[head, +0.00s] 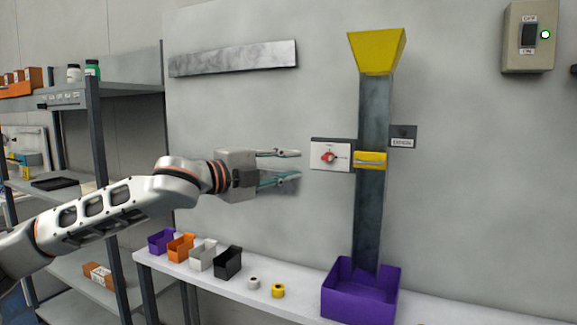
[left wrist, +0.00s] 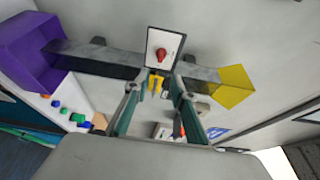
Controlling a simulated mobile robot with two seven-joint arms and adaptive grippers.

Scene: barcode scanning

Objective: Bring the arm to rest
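My left arm reaches in from the left in the head view, and its gripper (head: 298,164) points right, in front of the grey wall panel. Its two fingers are apart with nothing between them, so it is open and empty. The fingertips stop just left of a white plate with a red knob (head: 329,156), apparently not touching it. In the left wrist view the open fingers (left wrist: 154,84) point toward the same plate (left wrist: 160,42). My right gripper is in neither view.
A grey chute (head: 372,115) with a yellow funnel (head: 377,52) stands over a purple bin (head: 360,304). A dark-framed shelf (head: 95,140) stands left, behind my arm.

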